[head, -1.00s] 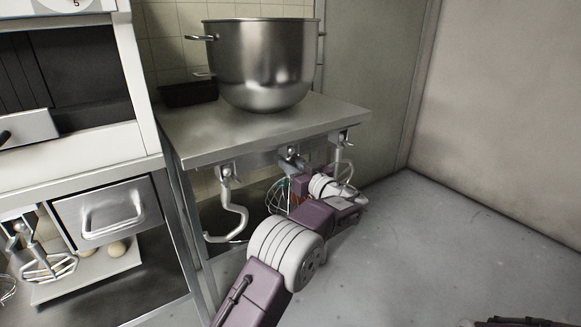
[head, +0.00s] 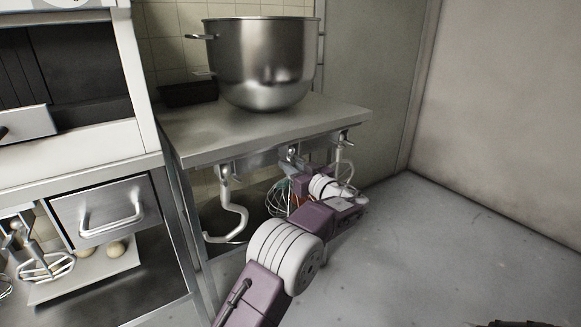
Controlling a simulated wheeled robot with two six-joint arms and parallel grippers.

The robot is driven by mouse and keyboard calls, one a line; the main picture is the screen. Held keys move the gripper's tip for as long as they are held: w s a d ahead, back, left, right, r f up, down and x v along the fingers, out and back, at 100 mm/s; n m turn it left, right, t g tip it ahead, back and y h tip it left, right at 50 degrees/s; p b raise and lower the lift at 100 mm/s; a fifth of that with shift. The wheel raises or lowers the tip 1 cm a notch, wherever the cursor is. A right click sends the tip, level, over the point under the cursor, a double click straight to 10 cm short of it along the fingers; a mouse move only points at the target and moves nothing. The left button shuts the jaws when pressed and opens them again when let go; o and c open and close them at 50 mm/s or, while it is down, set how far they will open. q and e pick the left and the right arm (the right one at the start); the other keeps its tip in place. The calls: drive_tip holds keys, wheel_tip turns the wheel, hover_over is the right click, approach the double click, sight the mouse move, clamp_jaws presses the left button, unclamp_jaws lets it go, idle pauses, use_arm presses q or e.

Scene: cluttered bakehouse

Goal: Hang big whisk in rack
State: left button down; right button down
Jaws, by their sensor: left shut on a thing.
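The rack (head: 262,160) is a metal rail with hooks under the front edge of the steel table. The big whisk (head: 276,199) shows as thin wire loops below the middle of the rail, partly behind my left gripper. My left gripper (head: 297,187) is shut on the whisk, close under the rail's middle holder (head: 291,153). The fingers and the whisk's upper end are mostly hidden, so I cannot tell whether the whisk touches the holder.
A dough hook (head: 233,212) hangs at the rail's left, and another tool (head: 344,172) at its right, behind my arm. A large steel bowl (head: 262,65) stands on the table (head: 200,135). A drawer unit (head: 110,208) is at left.

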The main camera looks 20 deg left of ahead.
use_arm(q)
drive_tip(key=shift+f+b, duration=0.1)
drive_tip(key=shift+b, duration=0.25)
idle(0.5)
drive_tip(key=c, duration=1.1)
unclamp_jaws()
drive_tip(key=shift+c, duration=0.2)
drive_tip(key=shift+c, duration=0.5)
